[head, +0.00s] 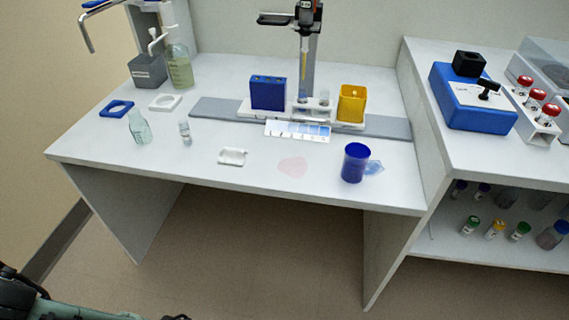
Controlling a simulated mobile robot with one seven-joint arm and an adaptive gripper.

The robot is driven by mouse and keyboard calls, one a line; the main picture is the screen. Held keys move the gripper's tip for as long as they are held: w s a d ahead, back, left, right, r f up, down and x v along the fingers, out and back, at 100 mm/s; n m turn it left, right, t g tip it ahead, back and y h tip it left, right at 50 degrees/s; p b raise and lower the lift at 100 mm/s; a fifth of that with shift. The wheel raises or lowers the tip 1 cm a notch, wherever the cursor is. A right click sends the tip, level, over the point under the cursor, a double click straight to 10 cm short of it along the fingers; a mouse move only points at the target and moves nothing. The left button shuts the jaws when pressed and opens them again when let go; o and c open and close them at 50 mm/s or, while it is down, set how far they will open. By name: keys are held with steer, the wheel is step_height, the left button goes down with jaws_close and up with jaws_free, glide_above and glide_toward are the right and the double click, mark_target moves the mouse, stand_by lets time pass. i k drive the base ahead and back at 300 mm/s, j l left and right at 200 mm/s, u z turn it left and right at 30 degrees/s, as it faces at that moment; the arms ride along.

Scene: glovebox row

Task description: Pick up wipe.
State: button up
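The wipe looks to be the small white folded piece (232,157) lying flat near the front middle of the white bench, with nothing on top of it. A faint pink patch (293,167) is to its right on the bench top. Parts of my arm show at the bottom left, low and in front of the bench, well away from the wipe. A small dark piece at the bottom edge may be part of my gripper (176,317). Its fingers cannot be made out.
A dark blue cup (355,162) stands right of the pink patch, beside a light blue piece (374,167). A clear flask (139,127) and a small vial (185,133) stand to the left. A white strip with blue patches (297,131) lies behind. The front edge is clear.

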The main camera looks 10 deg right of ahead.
mark_target(233, 156)
steer(key=i+j+z, duration=0.1)
steer(key=i+j, duration=0.15)
steer(key=j, duration=0.15)
steer(key=i+j, duration=0.25)
steer(key=j, duration=0.15)
steer(key=i+j+z, duration=0.15)
steer(key=i+j, duration=0.15)
steer(key=j, duration=0.15)
